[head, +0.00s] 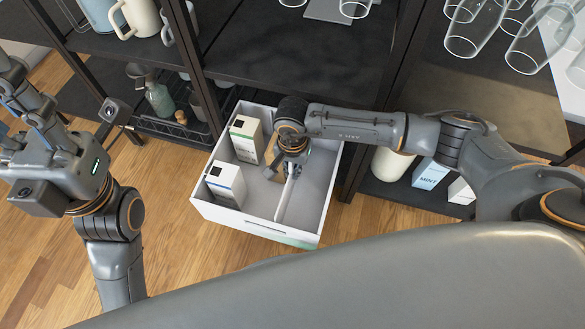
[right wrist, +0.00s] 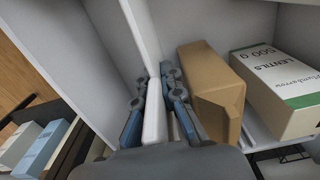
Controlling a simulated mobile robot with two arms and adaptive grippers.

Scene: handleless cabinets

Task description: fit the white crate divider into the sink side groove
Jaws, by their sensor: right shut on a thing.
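The white crate divider (head: 286,200) is a thin flat panel inside the white crate (head: 225,216). My right gripper (head: 291,168) reaches down into the crate and is shut on the divider. In the right wrist view, the divider (right wrist: 143,38) runs between the fingers of my right gripper (right wrist: 157,112). The divider's near end lies close to the crate's front wall. Its lower edge and the groove are hidden or too small to make out, so I cannot tell whether it is seated. My left gripper (head: 55,130) is raised at the left, away from the crate; its jaws are unclear.
Left of the divider are a lentils box (right wrist: 285,85), a brown box (right wrist: 212,88) and another white box (head: 226,184). The crate's right part is clear. Dark shelving (head: 295,60) surrounds it. A blue-white box (head: 430,173) and a cream jar (head: 390,164) stand right. Glasses (head: 476,28) are above.

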